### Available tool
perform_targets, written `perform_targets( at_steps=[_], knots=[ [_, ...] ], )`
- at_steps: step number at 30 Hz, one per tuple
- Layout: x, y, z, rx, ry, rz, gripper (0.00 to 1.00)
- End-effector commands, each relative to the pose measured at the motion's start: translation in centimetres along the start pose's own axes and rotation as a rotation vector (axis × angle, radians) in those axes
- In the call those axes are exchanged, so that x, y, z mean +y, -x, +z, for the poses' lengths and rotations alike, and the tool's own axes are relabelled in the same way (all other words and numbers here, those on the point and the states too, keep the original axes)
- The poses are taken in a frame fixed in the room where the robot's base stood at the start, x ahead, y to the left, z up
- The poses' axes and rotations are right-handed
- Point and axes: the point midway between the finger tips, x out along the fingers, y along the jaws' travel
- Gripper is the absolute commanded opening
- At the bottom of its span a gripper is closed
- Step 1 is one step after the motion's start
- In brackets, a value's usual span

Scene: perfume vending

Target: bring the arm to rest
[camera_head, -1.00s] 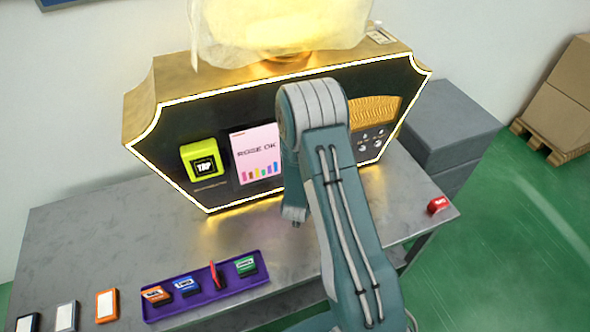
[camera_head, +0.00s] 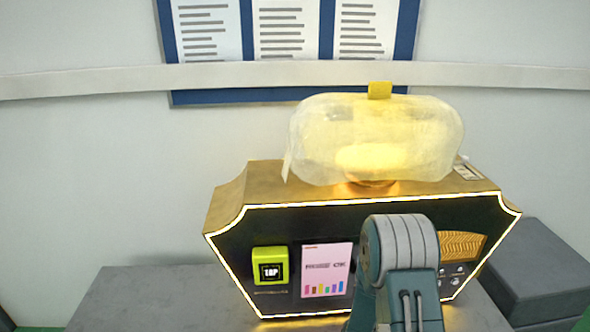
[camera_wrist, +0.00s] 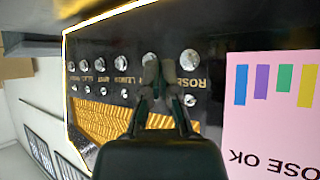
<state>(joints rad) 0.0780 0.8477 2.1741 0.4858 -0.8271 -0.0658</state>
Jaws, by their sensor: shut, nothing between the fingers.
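My arm (camera_head: 398,262) rises at the bottom right of the middle in the head view, in front of the perfume machine. The machine (camera_head: 225,209) is a gold box with a dark front and a glowing white outline. My gripper (camera_wrist: 158,68) shows in the wrist view with its dark fingertips close together, shut and empty. It points at the machine's front, near a row of round knobs with labels such as ROSE. In the head view the arm hides the gripper and part of the front.
The front carries a yellow-green TAP reader (camera_head: 270,266) and a pink ROSE OK screen (camera_head: 326,270). A glowing translucent cover (camera_head: 375,135) sits on top. A grey table (camera_head: 150,298) lies below, with a grey box (camera_head: 535,280) at the right. A notice board (camera_head: 246,40) hangs behind.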

Motion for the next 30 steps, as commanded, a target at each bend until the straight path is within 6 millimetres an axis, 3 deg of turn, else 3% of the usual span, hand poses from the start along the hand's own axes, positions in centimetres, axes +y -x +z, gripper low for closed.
perform_targets(
  at_steps=[6, 15, 22, 30],
  knots=[
    [-2.8, 4.4, -5.5, -0.057, -0.006, -0.110, 0.00],
    [-5.1, 12.8, -10.9, -0.155, 0.041, -0.250, 0.00],
    [-5.3, 20.1, -13.5, -0.223, 0.105, -0.328, 0.00],
    [-3.6, 28.9, -14.4, -0.297, 0.201, -0.380, 0.00]
  ],
)
